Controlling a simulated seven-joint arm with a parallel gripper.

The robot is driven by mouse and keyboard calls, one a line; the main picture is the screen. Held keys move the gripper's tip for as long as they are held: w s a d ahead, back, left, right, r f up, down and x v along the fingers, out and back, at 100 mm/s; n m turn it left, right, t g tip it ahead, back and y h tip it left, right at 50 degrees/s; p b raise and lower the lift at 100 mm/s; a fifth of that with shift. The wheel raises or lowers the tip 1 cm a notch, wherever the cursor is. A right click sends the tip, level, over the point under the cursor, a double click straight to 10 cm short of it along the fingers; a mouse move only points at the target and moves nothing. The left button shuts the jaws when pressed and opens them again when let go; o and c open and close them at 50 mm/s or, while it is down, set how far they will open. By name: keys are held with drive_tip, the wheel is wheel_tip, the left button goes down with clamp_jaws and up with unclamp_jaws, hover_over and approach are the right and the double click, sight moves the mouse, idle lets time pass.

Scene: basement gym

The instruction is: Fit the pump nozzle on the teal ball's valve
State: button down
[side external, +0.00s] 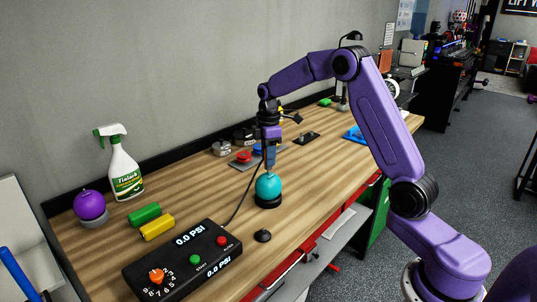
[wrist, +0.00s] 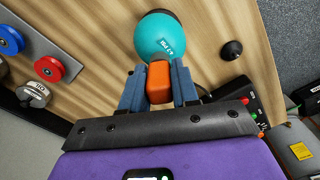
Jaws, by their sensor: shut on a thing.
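The teal ball (side external: 268,186) sits in a dark ring-shaped holder (side external: 267,202) near the front edge of the bench. My gripper (side external: 269,160) points down just above the ball. In the wrist view its blue fingers (wrist: 159,80) are shut on an orange block, the pump nozzle (wrist: 159,82). The nozzle's tip and the ball's valve are hidden, so I cannot tell whether they touch. A dark hose (side external: 241,197) runs down from my gripper toward the pump box (side external: 183,262).
The pump box reads 0.0 PSI. A purple ball (side external: 91,204), spray bottle (side external: 123,167), green roller (side external: 144,214) and yellow roller (side external: 157,227) stand left. A black knob (side external: 262,236) stands in front of the ball. Weight plates (side external: 243,157) lie behind my gripper.

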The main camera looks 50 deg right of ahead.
drive_tip(key=shift+f, duration=1)
drive_tip(key=c, duration=0.8)
unclamp_jaws()
wheel_tip(320, 180, up, 17)
drive_tip(key=shift+r, duration=0.2)
